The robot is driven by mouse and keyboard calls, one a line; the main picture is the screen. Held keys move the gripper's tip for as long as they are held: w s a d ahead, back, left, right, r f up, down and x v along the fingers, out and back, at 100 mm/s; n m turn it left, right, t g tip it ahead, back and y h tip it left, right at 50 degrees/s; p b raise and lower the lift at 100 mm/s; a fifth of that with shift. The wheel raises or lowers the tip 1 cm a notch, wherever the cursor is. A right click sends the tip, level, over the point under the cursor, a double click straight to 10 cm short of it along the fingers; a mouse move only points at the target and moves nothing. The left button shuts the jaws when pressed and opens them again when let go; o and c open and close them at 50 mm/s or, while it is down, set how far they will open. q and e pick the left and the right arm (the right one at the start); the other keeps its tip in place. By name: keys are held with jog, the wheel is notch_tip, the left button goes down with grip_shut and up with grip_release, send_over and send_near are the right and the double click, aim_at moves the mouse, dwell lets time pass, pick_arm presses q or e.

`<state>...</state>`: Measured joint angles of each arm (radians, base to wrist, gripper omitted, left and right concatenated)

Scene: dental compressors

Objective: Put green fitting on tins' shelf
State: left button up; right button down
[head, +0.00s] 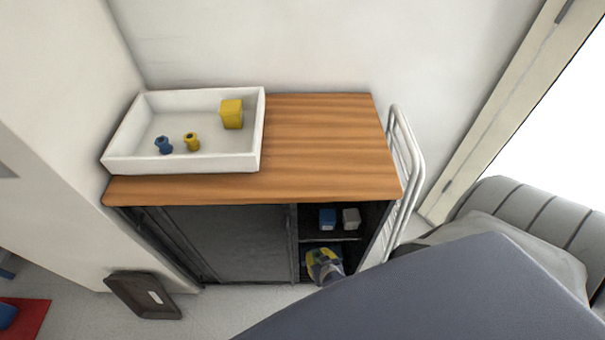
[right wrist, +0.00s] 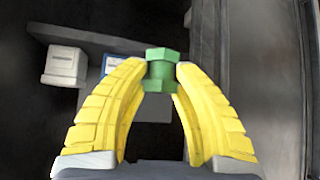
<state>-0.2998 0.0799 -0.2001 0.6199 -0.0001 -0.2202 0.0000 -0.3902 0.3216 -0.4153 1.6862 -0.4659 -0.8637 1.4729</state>
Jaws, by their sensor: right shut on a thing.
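The green fitting (right wrist: 161,70) is pinched between the yellow fingertips of my right gripper (right wrist: 162,72) in the right wrist view. In the head view my right gripper (head: 318,262) is at the open right compartment of the cabinet, below the tins' shelf (head: 343,239); the fitting is not clear there. A blue tin (head: 327,219) and a whitish tin (head: 351,219) stand side by side on that shelf. The right wrist view also shows the whitish tin (right wrist: 65,66) left of the fingers and the blue tin (right wrist: 112,65) partly hidden by a finger. My left gripper is not in view.
A white tray (head: 185,163) on the wooden cabinet top (head: 320,140) holds blue and yellow fittings and a yellow tin. A dark sliding door (head: 235,240) covers the cabinet's left part. A white rail (head: 405,160) stands at its right side. A brown tray (head: 143,295) is on the floor.

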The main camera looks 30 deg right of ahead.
jog(key=w+d, duration=0.1)
jog(key=w, duration=0.4)
jog(key=w+d, duration=0.2)
jog(key=w, duration=0.3)
jog(key=w+d, duration=0.1)
jog(key=w, duration=0.4)
jog(key=shift+w+d, duration=0.3)
jog(key=shift+d, duration=0.1)
jog(key=shift+w+f, duration=0.2)
jog(key=shift+f, duration=1.55)
jog(key=c, duration=1.3)
grip_release()
jog(key=shift+c, duration=0.2)
